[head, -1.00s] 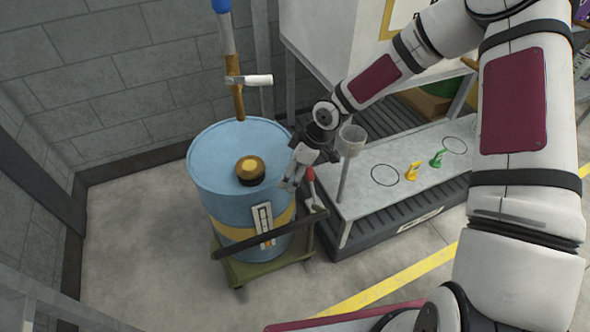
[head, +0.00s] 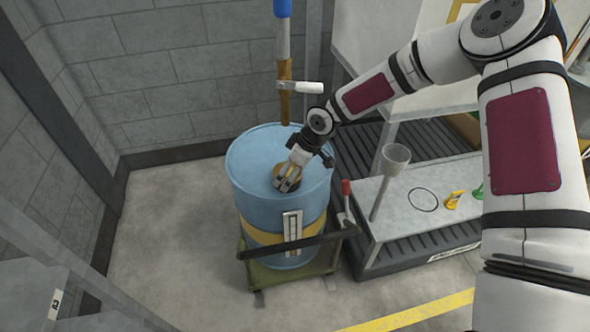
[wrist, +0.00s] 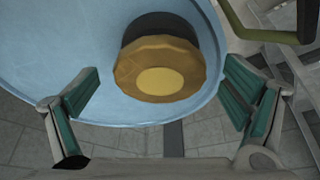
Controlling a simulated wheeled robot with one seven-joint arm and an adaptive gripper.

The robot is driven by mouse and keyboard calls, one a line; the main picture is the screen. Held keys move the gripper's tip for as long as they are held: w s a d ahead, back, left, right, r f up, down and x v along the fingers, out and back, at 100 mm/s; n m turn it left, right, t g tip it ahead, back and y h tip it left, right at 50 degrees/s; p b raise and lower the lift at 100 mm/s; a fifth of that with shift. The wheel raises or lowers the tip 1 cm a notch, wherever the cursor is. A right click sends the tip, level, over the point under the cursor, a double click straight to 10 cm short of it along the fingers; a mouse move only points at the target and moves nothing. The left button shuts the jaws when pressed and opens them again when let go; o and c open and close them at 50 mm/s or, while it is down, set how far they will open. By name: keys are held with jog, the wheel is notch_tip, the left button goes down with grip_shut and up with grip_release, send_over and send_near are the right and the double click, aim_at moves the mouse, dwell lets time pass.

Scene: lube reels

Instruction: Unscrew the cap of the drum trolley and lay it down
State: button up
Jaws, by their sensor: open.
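The blue drum (head: 262,210) with a yellow band stands upright on the green drum trolley (head: 292,270). Its brown and yellow cap (head: 283,184) sits on the drum's top and is partly hidden by my gripper (head: 287,180) in the head view. In the wrist view the cap (wrist: 160,70) is in the upper middle, with a dark collar behind it. My gripper (wrist: 160,105) is open there, its green-padded fingers to the left and right of the cap, with clear gaps on both sides. Nothing is held.
A brown pump tube with a blue upper part (head: 284,80) and white handle rises behind the cap. A grey bench (head: 400,205) with a funnel (head: 396,160), a drawn circle and yellow and green items stands right. A red-tipped lever (head: 346,190) is beside the drum.

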jog(key=c, duration=1.3)
jog(key=n, duration=0.1)
jog(key=n+g+b, duration=0.1)
jog(key=n, duration=0.1)
jog(key=shift+w+f, duration=0.15)
jog(key=shift+w, duration=0.05)
jog(key=shift+d+n+g+b, duration=0.1)
jog(key=shift+n+g+b, duration=0.4)
jog(key=shift+n+b, duration=0.5)
jog(key=n+b, duration=0.1)
jog(key=n+g+b, duration=0.1)
jog(key=n, duration=0.1)
jog(key=shift+w+f, duration=0.1)
jog(key=shift+w, duration=0.15)
jog(key=shift+n+g+b, duration=0.5)
jog(key=shift+n+b, duration=0.45)
jog(key=shift+n, duration=0.25)
